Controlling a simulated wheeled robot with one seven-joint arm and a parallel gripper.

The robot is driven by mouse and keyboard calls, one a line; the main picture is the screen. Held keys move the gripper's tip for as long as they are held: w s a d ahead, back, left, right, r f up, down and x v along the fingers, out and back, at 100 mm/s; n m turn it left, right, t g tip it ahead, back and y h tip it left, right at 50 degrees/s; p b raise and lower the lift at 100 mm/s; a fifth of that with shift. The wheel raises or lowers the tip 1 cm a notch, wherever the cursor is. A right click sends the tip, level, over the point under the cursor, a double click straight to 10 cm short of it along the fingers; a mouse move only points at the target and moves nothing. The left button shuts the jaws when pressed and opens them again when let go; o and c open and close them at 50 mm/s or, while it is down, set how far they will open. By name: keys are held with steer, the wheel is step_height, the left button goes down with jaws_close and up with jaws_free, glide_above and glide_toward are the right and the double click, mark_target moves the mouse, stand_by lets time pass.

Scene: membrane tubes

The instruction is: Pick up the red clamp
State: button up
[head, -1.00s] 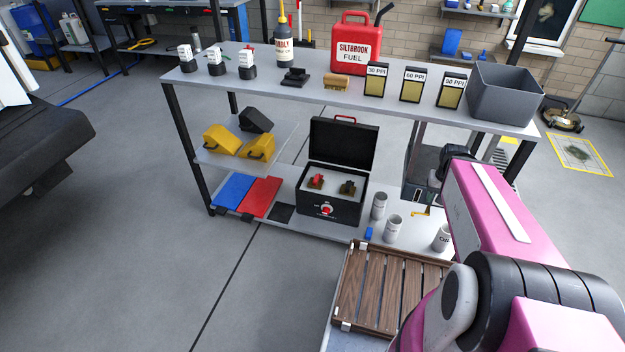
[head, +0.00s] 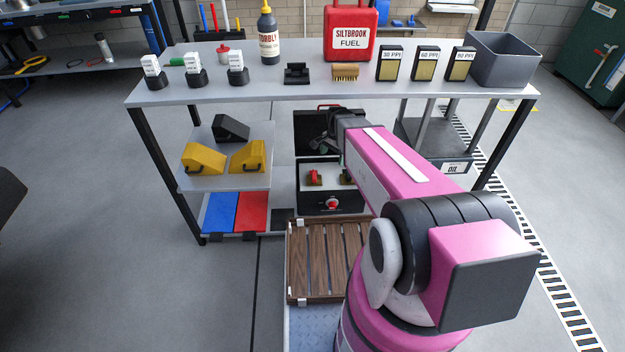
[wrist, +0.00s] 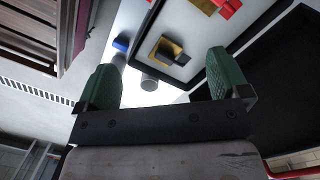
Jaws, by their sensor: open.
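The red clamp (head: 315,177) sits on the light inner panel of the open black case (head: 308,203), left of a dark clamp (head: 346,177). In the wrist view a red part (wrist: 228,8), which looks like the red clamp, is cut off by the top edge. The dark clamp on its tan base also shows there (wrist: 173,54). My gripper (head: 326,146) is over the case, in front of its raised lid. Its green fingers (wrist: 163,76) are apart in the wrist view, with nothing between them. My gripper hides part of the lid.
Yellow wedges (head: 205,158) and blue and red mats lie left of the case. A wooden slatted crate (head: 297,262) stands in front.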

steer(key=w+a+f+m+g, duration=0.1)
steer(key=w+a+f+m, duration=0.5)
steer(key=w+f+m, duration=0.15)
glide_above(314, 174)
steer(key=w, duration=0.1)
steer(key=f, duration=0.5)
steer(key=shift+d+f, duration=0.1)
steer(key=shift+d, duration=0.1)
steer(key=shift+s+a+f, duration=0.1)
steer(key=shift+s+f, duration=0.1)
steer(key=shift+f, duration=0.75)
steer(key=shift+s+a+f, duration=0.1)
steer(key=shift+s+f, duration=0.15)
steer(key=shift+f, duration=0.65)
steer(key=shift+s+f, duration=0.2)
steer(key=shift+f, duration=0.75)
steer(key=c, duration=1.1)
steer(key=shift+o, duration=0.2)
